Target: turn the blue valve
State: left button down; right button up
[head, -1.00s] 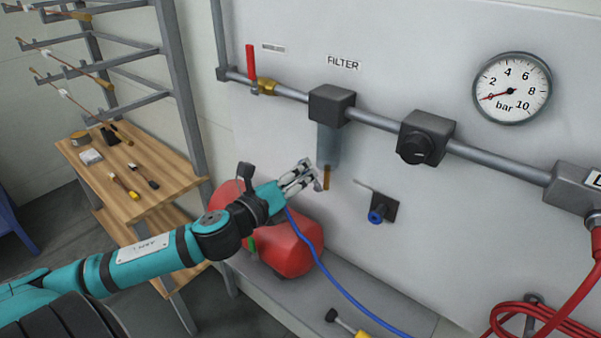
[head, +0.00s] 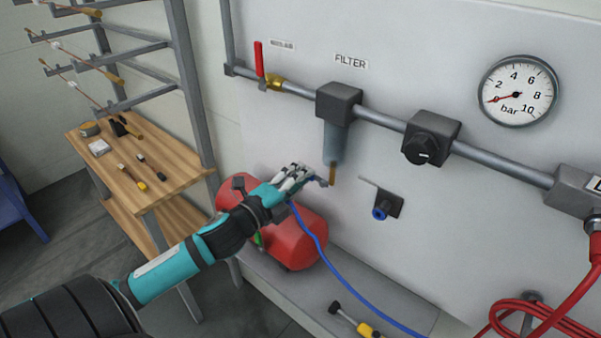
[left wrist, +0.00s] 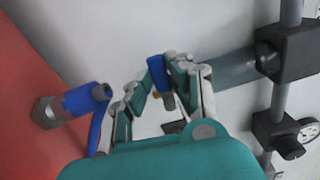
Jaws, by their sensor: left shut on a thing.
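My left gripper (head: 312,178) is in front of the panel, just below and left of the filter's brown lower tip (head: 333,172). Its fingers are shut on a small blue piece with a grey end, which shows between them in the left wrist view (left wrist: 157,74). I cannot tell whether this piece is the valve or touches the filter. A second blue fitting (left wrist: 82,100) sits on the red tank beside the fingers. A blue ring fitting (head: 380,213) is on a black wall bracket (head: 391,203), apart from the gripper. My right gripper is out of view.
The red tank (head: 295,240) lies below my wrist, and a blue hose (head: 345,283) runs right from there. The filter (head: 338,105), black regulator knob (head: 421,149) and gauge (head: 517,90) are above and right. A wooden table (head: 165,190) stands at left.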

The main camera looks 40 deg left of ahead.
pick_arm(q)
jog(key=shift+f+n, duration=0.25)
jog(key=shift+n, duration=0.25)
jog(key=c, duration=1.2)
grip_release()
jog(key=s, duration=0.8)
jog(key=s+a, duration=0.1)
jog(key=s, duration=0.3)
jog(key=shift+s+f, duration=0.1)
